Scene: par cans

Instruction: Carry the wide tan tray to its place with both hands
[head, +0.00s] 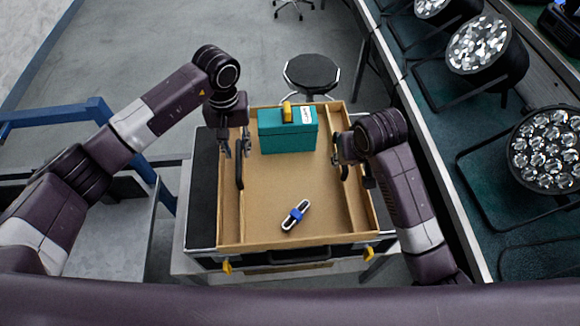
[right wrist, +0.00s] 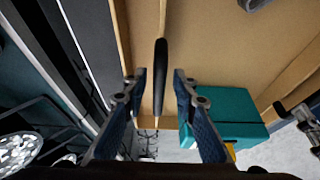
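The wide tan tray (head: 270,195) lies flat on a black case in the middle of the head view. It has narrow side compartments and a black handle on each inner divider. My left gripper (head: 236,148) is at the left handle (head: 239,172), with its fingers apart. My right gripper (head: 346,152) is over the right divider, partly hidden by its own arm. In the right wrist view my right gripper (right wrist: 158,90) is open, and the black right handle (right wrist: 161,75) lies between its fingers with gaps on both sides.
A teal box (head: 288,138) and a small blue-banded silver item (head: 296,215) lie in the tray. The black case (head: 203,200) has yellow latches. A round stool (head: 311,72) stands behind. Par cans (head: 545,148) line the bench at right. Blue rails stand at left.

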